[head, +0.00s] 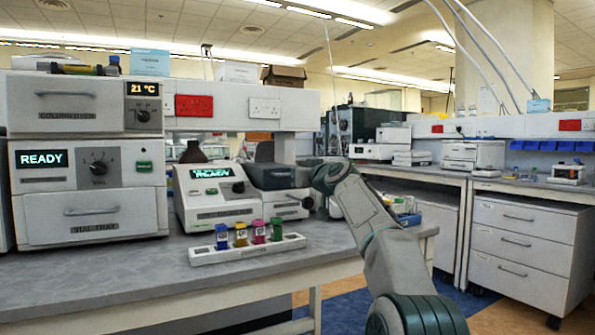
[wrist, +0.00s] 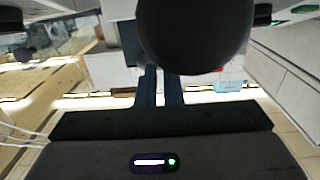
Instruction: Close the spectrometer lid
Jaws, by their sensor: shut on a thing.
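The spectrometer (head: 212,205) is the pale unit on the bench with a lit green display reading READY. Its dark grey lid section (head: 273,177) is at its right side and looks low, but I cannot tell whether it is fully down. A dark round knob (head: 307,203) sticks out at the right of it. In the wrist view, a large black rounded knob (wrist: 195,35) fills the top middle. My gripper (wrist: 163,82) has its two dark fingers close together against this knob, shut on it. In the head view, my arm hides the fingers.
A white rack (head: 205,256) with several coloured vials stands in front of the spectrometer, near the bench edge. A large oven unit (head: 90,190) stands at the left. The bench front left (head: 90,290) is clear. Drawers (head: 525,250) stand at the right.

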